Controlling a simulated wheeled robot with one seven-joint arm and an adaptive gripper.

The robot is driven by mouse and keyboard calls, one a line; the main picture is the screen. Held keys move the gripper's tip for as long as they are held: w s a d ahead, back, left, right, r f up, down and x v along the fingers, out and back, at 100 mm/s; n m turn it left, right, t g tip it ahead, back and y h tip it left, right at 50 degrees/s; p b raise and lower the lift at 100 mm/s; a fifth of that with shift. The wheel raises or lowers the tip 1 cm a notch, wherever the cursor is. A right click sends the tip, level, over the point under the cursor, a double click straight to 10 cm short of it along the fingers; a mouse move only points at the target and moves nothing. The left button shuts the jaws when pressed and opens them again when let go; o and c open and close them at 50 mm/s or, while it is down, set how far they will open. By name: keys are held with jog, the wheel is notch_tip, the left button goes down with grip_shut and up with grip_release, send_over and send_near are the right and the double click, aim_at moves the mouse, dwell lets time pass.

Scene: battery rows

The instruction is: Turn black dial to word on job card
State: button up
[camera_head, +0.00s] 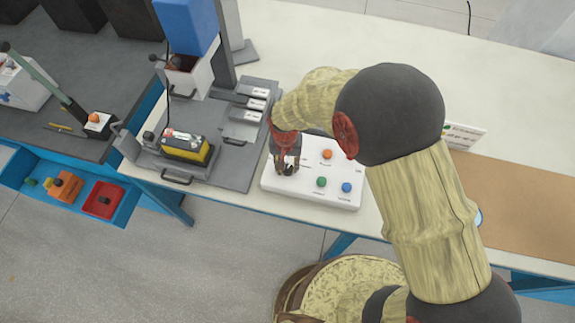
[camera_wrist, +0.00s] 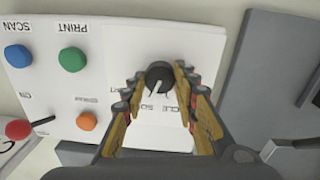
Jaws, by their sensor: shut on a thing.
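The black dial (camera_wrist: 159,75) sits on a white control panel (camera_wrist: 112,22) in the wrist view. My gripper (camera_wrist: 158,84) has its fingers on both sides of the dial and is shut on it. A white pointer line on the dial points down and slightly left in that view. Words below the dial are upside down or partly hidden by the fingers, so I cannot read them fully. In the head view my gripper (camera_head: 286,168) is over the panel's left part and hides the dial. A small white card (camera_head: 463,134) stands behind my arm; its text is too small to read.
The panel also has a green button (camera_wrist: 72,59), a blue button (camera_wrist: 18,56) and an orange button (camera_wrist: 87,121). A red knob (camera_wrist: 18,130) is near the wrist view's left edge. A grey fixture with a yellow-black battery (camera_head: 186,147) stands left of the panel.

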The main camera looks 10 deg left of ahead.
jog(key=n+p, duration=0.1)
jog(key=n, duration=0.2)
jog(key=shift+n, duration=0.4)
jog(key=shift+n+p, duration=0.45)
jog(key=shift+n, duration=1.45)
jog(key=o, duration=1.2)
jog(key=shift+c, duration=0.2)
notch_tip(320, 180, up, 12)
jog(key=shift+s+a, duration=0.15)
